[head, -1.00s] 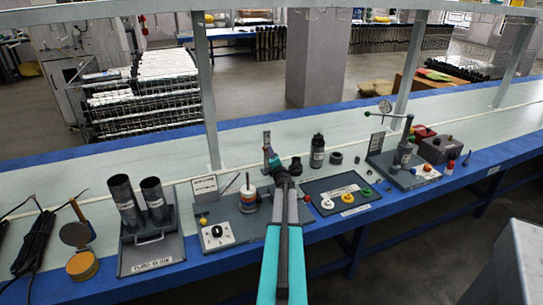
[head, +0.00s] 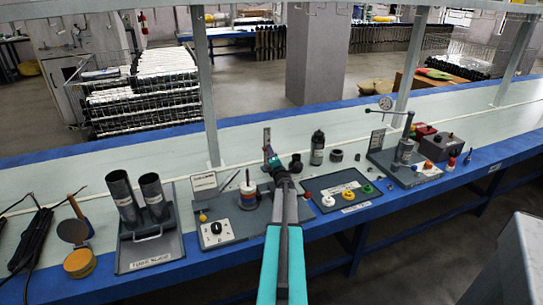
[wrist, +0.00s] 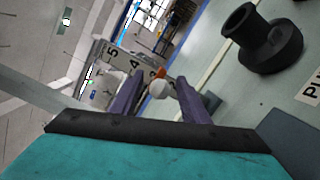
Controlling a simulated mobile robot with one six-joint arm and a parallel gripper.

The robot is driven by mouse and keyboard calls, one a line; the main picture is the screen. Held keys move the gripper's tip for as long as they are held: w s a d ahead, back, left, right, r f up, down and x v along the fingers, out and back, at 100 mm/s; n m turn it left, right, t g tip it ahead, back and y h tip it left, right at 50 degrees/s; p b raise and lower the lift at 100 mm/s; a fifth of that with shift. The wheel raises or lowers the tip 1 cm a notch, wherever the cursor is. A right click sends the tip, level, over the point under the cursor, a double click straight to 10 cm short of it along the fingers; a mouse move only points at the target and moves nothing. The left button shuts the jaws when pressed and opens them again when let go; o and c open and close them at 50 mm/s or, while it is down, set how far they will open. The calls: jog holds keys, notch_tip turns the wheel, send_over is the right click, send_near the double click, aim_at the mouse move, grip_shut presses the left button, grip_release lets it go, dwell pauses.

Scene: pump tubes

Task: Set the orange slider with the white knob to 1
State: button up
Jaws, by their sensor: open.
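The slider's white knob (wrist: 158,89) shows in the wrist view with a bit of its orange body (wrist: 158,73) behind it. My gripper (wrist: 160,100) is open, with one purple finger on each side of the knob as seen here; contact is not clear.
A dark flanged part (wrist: 264,40) is at the right in the wrist view.

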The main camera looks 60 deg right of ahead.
jog(key=shift+r, duration=0.15)
jog(key=shift+r, duration=1.5)
jog(key=shift+s+a+r, duration=0.15)
jog(key=shift+a, duration=0.1)
jog(key=b+v, duration=0.1)
jog(key=v, duration=0.6)
jog(key=w+a+r+b+v, duration=0.1)
jog(key=v, duration=0.7)
jog(key=shift+w+a+r, duration=0.25)
jog(key=shift+a, duration=0.15)
